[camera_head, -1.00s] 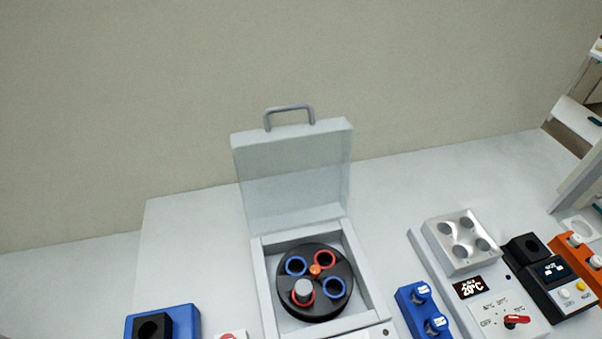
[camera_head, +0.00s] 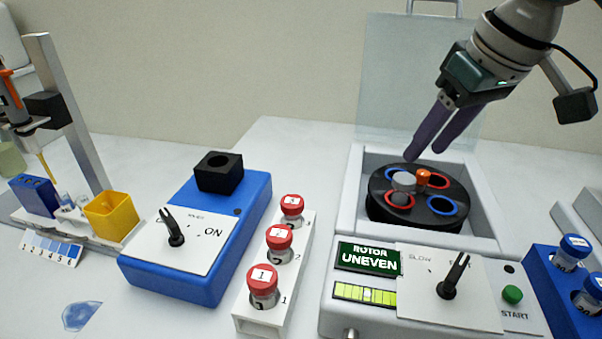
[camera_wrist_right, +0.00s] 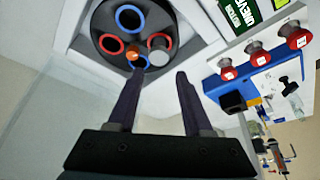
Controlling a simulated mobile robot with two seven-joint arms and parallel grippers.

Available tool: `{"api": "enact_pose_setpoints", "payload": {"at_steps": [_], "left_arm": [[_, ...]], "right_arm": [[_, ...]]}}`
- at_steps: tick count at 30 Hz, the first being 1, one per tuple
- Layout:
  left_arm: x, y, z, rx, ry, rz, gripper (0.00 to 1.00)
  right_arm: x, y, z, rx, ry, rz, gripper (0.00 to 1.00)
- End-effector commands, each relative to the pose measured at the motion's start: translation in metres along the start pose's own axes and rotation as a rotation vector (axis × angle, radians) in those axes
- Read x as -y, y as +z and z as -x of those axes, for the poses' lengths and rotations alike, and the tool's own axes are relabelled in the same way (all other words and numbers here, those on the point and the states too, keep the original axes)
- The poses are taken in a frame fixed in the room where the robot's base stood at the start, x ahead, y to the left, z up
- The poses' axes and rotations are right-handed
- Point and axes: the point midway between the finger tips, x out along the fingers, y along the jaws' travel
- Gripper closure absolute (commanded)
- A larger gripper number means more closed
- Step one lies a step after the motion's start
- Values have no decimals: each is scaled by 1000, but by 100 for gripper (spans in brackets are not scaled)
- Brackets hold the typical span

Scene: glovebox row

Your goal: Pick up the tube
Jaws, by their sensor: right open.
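A grey-capped tube (camera_head: 404,182) stands in a red-ringed hole of the black centrifuge rotor (camera_head: 438,217). It also shows in the right wrist view (camera_wrist_right: 158,55), just beyond the fingertips. My right gripper (camera_head: 424,155) is open and empty, with its purple fingers pointing down over the back of the rotor, apart from the tube. It also shows in the right wrist view (camera_wrist_right: 160,73). The lower part of the tube is hidden in the rotor. Three red-capped tubes (camera_head: 279,239) stand in a white rack (camera_head: 262,317). My left gripper is not in view.
The centrifuge's clear lid (camera_head: 385,80) stands open behind the rotor. Its display (camera_head: 369,257) reads "ROTOR UNEVEN". A blue mixer (camera_head: 185,272) stands left of the rack. A blue block (camera_head: 548,280) with capped tubes is at the right. Bare bench shows behind the rack.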

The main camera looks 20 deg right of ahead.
Motion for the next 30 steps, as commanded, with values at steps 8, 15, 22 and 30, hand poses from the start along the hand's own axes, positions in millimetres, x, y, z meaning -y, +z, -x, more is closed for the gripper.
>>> {"api": "enact_pose_setpoints", "payload": {"at_steps": [8, 15, 22, 30], "left_arm": [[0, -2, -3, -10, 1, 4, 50], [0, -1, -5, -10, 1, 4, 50], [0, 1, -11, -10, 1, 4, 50], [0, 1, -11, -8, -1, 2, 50]], "right_arm": [[0, 0, -38, 2, -1, -1, 50], [-1, 3, -66, 3, -1, -1, 50], [-1, 3, -93, 1, 0, 3, 50], [-1, 3, -94, 1, 0, 3, 51]]}}
